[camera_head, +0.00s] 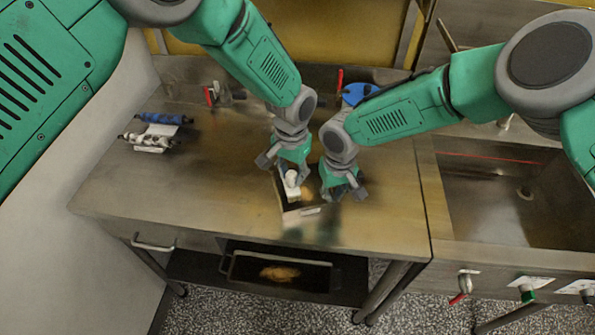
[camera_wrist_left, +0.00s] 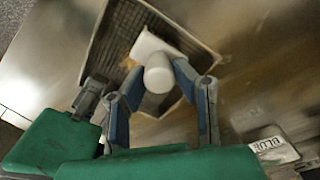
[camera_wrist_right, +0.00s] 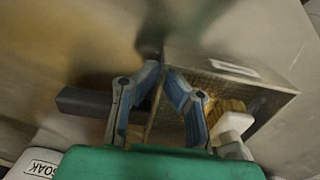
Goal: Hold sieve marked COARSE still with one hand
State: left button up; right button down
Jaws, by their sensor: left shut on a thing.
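An open mesh-bottomed metal tray, the likely sieve (camera_head: 283,200), lies on the steel table near its front edge. It shows in the left wrist view (camera_wrist_left: 97,62) and the right wrist view (camera_wrist_right: 268,89); its white label is not readable. My left gripper (camera_head: 292,180) is over the tray, shut on the round handle of a white tool (camera_wrist_left: 158,73). The tool's flat head is over the mesh. My right gripper (camera_head: 345,192) is at the tray's right side. In the right wrist view its fingers (camera_wrist_right: 161,72) straddle the tray's wall; firm contact is unclear.
A blue roller (camera_head: 163,118) and a white roller (camera_head: 150,140) lie at the table's left. A blue round item (camera_head: 358,93) is at the back. A sink (camera_head: 490,205) adjoins on the right. A dark tray (camera_head: 240,272) is on the lower shelf.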

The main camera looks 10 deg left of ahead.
pick_arm(q)
jog(key=shift+s+a, duration=0.2)
jog(key=shift+a, duration=0.3)
jog(key=shift+r, duration=3)
jog(key=shift+w+d+r, duration=0.1)
jog(key=shift+d+r, duration=0.3)
jog(key=shift+r, duration=0.3)
jog(key=shift+d+r, duration=0.4)
jog(key=shift+r, duration=0.25)
jog(key=shift+f, duration=4.05)
jog(key=shift+f, duration=0.35)
